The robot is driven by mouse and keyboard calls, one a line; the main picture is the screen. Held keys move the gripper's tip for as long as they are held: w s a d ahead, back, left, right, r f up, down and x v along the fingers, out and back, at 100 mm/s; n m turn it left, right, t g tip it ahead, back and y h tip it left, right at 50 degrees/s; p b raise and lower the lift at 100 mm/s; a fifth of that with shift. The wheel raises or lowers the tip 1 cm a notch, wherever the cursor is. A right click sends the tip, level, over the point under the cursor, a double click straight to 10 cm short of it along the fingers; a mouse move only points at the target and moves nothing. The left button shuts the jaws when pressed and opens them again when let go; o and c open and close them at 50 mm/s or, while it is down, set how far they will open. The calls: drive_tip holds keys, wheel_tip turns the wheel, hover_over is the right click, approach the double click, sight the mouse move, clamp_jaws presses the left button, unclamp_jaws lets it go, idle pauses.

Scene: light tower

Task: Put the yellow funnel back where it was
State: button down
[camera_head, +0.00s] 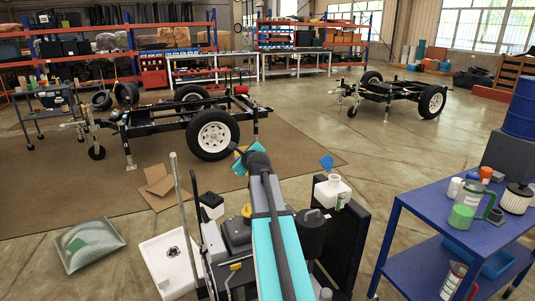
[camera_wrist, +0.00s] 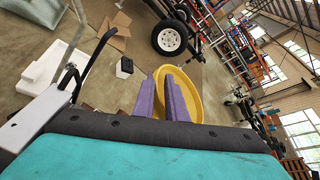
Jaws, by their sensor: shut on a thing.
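The yellow funnel (camera_wrist: 197,93) is held between the purple fingers of my gripper (camera_wrist: 168,85) in the wrist view. Its wide round mouth shows around and beyond the fingers, which hide part of it. In the head view only a small piece of the funnel's yellow edge (camera_head: 239,151) shows past the end of my arm. My arm reaches out over the engine unit, toward the trailer, and holds the funnel in the air.
A blue cart (camera_head: 425,215) at the right carries a jug (camera_head: 467,205), a filter (camera_head: 516,197) and bottles. An engine unit with a white tray (camera_head: 160,248) stands below my arm.

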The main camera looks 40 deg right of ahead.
drive_tip(key=w+a+r+n+t+y, duration=0.1)
drive_tip(key=a+n+y, duration=0.3)
drive_tip(key=a, duration=3.9)
drive_tip(key=shift+w+a+r+y, duration=0.2)
drive_tip(key=shift+w+y, duration=0.1)
drive_tip(key=shift+y, duration=0.2)
drive_tip(key=shift+s, duration=0.15)
